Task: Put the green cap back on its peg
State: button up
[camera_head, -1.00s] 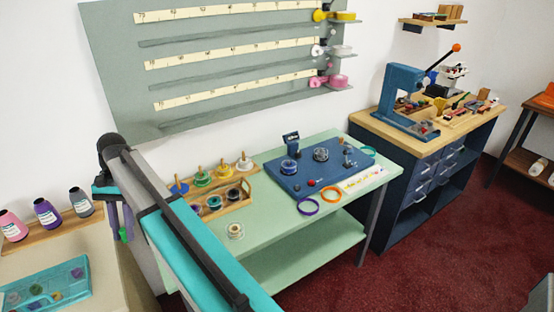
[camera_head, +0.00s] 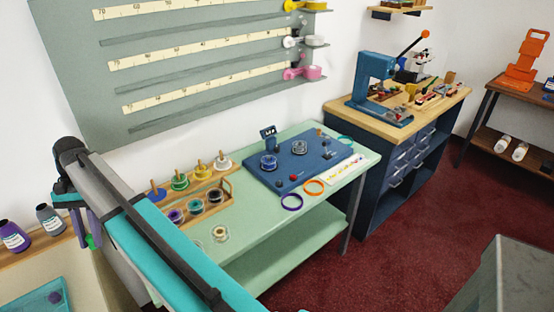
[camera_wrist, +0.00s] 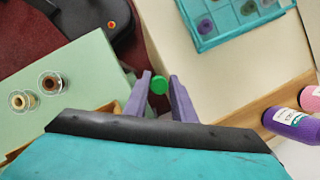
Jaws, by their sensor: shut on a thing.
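The green cap (camera_wrist: 159,84) is held between the two purple fingers of my gripper (camera_wrist: 158,82) in the wrist view. In the head view my gripper (camera_head: 86,230) hangs at the left, with the cap (camera_head: 90,241) as a small green spot at its tips. It is left of the pale green table, above the gap towards the beige counter. A wooden rack (camera_head: 228,196) on the green table has upright pegs with blue, green, yellow and white spools. I cannot tell which peg belongs to the cap.
The green table (camera_head: 245,230) also bears a blue board (camera_head: 300,165), purple and orange rings and a loose clear spool (camera_head: 220,233). A beige counter at the left holds thread cones (camera_head: 14,236) and a teal tray (camera_wrist: 230,18). A grey box (camera_head: 510,275) stands at the lower right.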

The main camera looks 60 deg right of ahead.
jog(key=s+d+m+t+p, duration=0.25)
jog(key=d+m, duration=0.25)
jog(key=d, duration=1.2)
jog(key=s+d+m+t+p, duration=0.1)
jog(key=s+d+m+p, duration=0.35)
jog(key=d, duration=1.15)
jog(key=s+d+m+t+h+p, duration=0.1)
jog(key=s+d+m+p, duration=0.1)
jog(key=s+d+m, duration=0.4)
jog(key=s+d+m+t+p, duration=0.2)
jog(key=s+d+m, duration=0.3)
jog(key=s+d, duration=0.7)
jog(key=d, duration=0.8)
jog(key=shift+s+r+m+h, duration=0.25)
jog(key=shift+m+h, duration=0.1)
jog(key=shift+h, duration=0.05)
jog(key=shift+f, duration=0.2)
jog(key=shift+f+b, duration=2.05)
jog(key=shift+f, duration=0.6)
jog(key=shift+s, duration=0.1)
